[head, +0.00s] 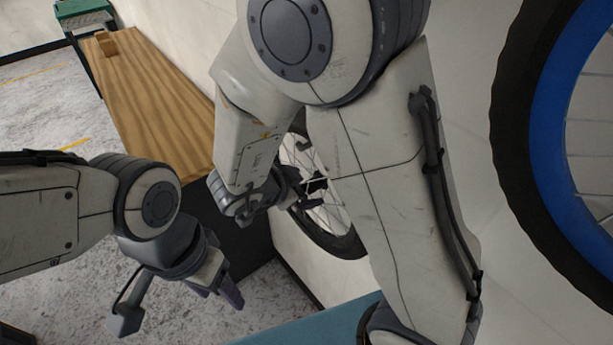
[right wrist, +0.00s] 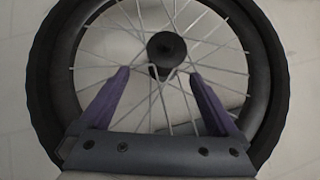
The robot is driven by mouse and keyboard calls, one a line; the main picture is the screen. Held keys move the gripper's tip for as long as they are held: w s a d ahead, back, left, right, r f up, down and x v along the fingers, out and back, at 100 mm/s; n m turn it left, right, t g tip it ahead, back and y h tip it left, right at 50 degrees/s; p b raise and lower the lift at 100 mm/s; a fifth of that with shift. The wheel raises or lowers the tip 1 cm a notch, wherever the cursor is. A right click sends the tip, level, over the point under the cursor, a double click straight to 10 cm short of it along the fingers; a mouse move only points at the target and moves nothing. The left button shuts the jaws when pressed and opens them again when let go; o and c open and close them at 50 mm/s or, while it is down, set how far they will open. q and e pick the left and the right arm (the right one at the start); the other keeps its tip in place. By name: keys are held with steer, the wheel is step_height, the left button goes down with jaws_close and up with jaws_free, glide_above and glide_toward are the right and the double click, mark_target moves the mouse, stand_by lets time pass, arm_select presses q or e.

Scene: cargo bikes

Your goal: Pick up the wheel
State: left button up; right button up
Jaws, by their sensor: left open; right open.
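A wheel with a black tyre (head: 338,243), dark rim and thin spokes stands against the pale wall in the head view, partly hidden behind my right arm. In the right wrist view, a black-tyred wheel (right wrist: 277,85) with a grey rim and a dark hub fills the picture. My right gripper (right wrist: 159,73) is open in front of its spokes, with the two purple fingers on either side of the hub. It also shows beside the wheel in the head view (head: 312,192). Contact cannot be told. My left gripper (head: 221,294) is open and empty, pointing down over the floor.
A larger wheel with a blue rim (head: 550,130) is at the right edge. A wooden bench top (head: 155,95) stretches along the wall at upper left. A teal surface (head: 315,325) lies at the bottom. The grey floor (head: 40,110) at left looks mostly clear.

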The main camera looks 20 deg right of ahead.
mark_target(305, 186)
steer(key=x, duration=0.4)
steer(key=shift+w+a+f, duration=0.2)
steer(key=shift+w+a, duration=0.05)
steer(key=shift+w, duration=0.05)
steer(key=x, duration=0.5)
steer(key=shift+w+a+f, duration=0.1)
steer(key=shift+a+f, duration=0.1)
jaws_close()
steer(key=shift+r, duration=0.1)
